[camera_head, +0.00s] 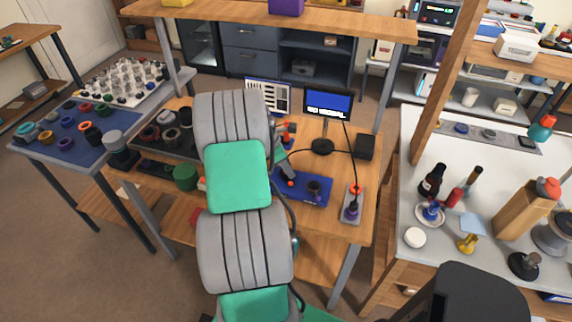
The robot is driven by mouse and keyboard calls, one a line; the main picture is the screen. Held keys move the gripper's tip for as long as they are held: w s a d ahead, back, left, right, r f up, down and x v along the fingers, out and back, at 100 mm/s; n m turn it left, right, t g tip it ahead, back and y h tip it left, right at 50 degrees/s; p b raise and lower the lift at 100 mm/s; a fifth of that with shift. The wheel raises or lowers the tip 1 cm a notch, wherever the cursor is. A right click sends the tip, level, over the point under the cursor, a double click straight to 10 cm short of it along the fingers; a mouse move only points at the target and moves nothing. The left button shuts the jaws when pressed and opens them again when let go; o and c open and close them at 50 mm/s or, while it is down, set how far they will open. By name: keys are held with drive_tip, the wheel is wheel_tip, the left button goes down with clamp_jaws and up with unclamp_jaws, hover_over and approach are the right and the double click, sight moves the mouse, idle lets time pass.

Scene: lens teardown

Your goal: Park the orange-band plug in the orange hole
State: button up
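My arm stands across the middle of the view and hides part of the wooden bench (337,225). The end of my arm is mostly behind its own links, and I cannot make out the fingertips. Small orange-red parts (289,128) show just right of the arm. A small dark and purple piece with an orange-red part (353,191) stands on a narrow grey plate (350,217) at the bench's right end. I cannot tell whether either is the orange-band plug. No orange hole can be made out.
A blue mat (318,202) with a dark round part lies right of my arm. A monitor (327,104) and black box (364,147) stand behind it. A dark tray (190,150) and green cylinder (185,177) are left. Side tables hold rings and bottles.

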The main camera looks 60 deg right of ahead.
drive_tip(key=c, duration=0.7)
drive_tip(key=o, duration=0.9)
